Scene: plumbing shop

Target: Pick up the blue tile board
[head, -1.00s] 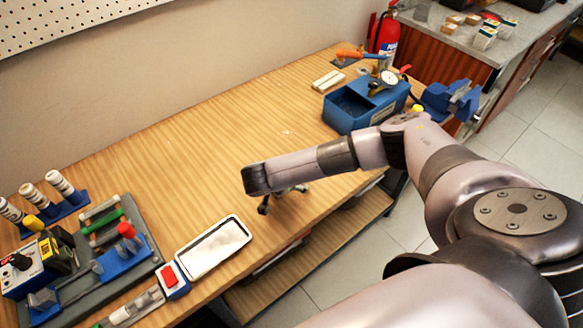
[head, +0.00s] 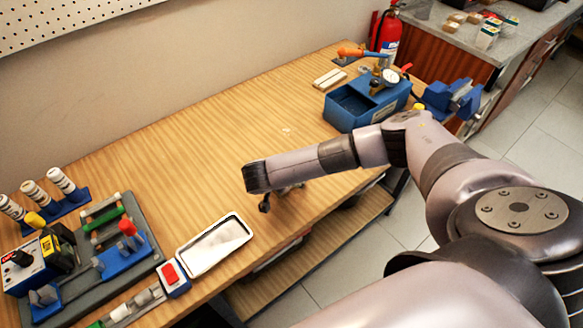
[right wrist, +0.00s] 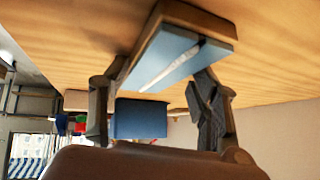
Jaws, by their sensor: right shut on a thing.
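The blue tile board (right wrist: 168,58) shows in the right wrist view as a block with a light blue face, a pale streak along it and a brown wooden edge. My right gripper (right wrist: 153,98) has one finger at each side of it and is shut on it. In the head view my right gripper (head: 280,194) is low over the bench, mostly hidden under my wrist, and the board cannot be made out there. Whether the board touches the bench is not clear. My left gripper is not in view.
The wooden bench (head: 215,145) is clear around my gripper. A metal tray (head: 215,245) lies to its lower left, with a tool holder (head: 90,260) farther left. A blue pump tub (head: 350,108) and a blue vise (head: 450,98) stand to the right.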

